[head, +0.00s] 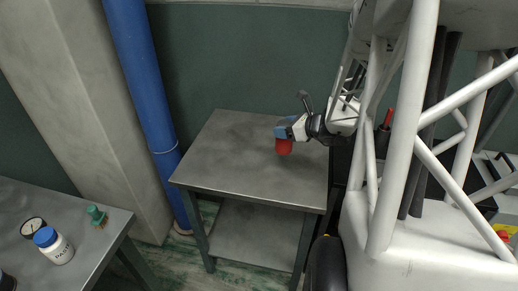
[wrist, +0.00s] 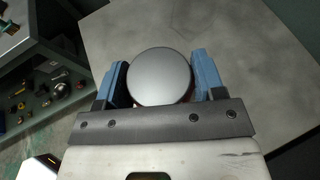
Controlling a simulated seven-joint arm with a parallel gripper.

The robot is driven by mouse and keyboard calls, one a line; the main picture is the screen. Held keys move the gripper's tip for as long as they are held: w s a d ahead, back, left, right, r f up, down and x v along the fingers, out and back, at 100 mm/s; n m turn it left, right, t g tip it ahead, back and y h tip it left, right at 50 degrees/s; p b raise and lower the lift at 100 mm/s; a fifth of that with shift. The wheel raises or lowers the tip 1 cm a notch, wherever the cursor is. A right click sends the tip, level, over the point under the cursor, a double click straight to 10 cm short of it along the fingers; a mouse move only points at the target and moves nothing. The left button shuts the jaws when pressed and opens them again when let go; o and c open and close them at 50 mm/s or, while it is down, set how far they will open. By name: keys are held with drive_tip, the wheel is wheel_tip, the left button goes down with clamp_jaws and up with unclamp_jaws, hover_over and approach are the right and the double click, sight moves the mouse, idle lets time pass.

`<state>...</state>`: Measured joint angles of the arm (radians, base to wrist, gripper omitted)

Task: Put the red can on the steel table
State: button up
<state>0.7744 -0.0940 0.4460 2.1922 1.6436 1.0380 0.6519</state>
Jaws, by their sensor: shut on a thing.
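The red can (head: 284,146) is in my gripper (head: 287,130), over the right part of the steel table (head: 235,150) in the head view. In the wrist view the can's round grey top (wrist: 160,76) sits between the two blue fingers of my gripper (wrist: 160,82), which are shut on its sides. The can looks about upright. The steel table's grey top (wrist: 245,50) spreads below and beyond the can. I cannot tell whether the can's base touches the tabletop or hangs just above it.
The rest of the tabletop is bare. A blue pipe (head: 146,90) stands at its left. Another metal table (head: 100,255) at lower left holds a white bottle with a blue cap (head: 54,246), a gauge (head: 33,228) and a green fitting (head: 96,215). Small parts (wrist: 60,90) show at left in the wrist view.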

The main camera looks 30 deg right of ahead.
sight(290, 152)
drive_tip(key=shift+s+d, duration=0.7)
drive_tip(key=shift+s, duration=0.25)
drive_tip(key=shift+f, duration=0.1)
drive_tip(key=shift+f, duration=1.95)
drive_tip(key=shift+f, duration=2)
drive_tip(key=shift+f, duration=0.15)
drive_tip(key=o, duration=1.1)
drive_tip(key=shift+s+r, duration=0.1)
drive_tip(key=shift+r, duration=0.1)
